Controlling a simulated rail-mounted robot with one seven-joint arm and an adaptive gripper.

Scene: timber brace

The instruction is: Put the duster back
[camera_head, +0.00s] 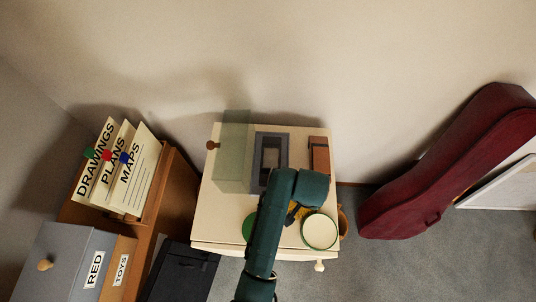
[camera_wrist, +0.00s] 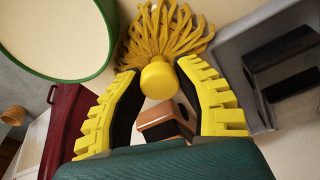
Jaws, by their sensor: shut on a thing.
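The duster (camera_wrist: 165,35) has a yellow round knob and a fan of yellow strands, seen in the wrist view. My gripper (camera_wrist: 158,76) is shut on it, with the knob between the tips of its two yellow-padded fingers. The strands spread out beyond the fingertips. In the head view my teal arm reaches over the cream cabinet top (camera_head: 228,214) and hides most of the gripper and duster. I cannot tell whether the duster touches the top.
On the cabinet top are a clear box (camera_head: 232,150), a grey open frame (camera_head: 271,150), a brown block (camera_head: 319,157) and a green-rimmed round container (camera_head: 319,231). A letter organiser (camera_head: 150,215) stands left, and a red instrument case (camera_head: 450,165) leans right.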

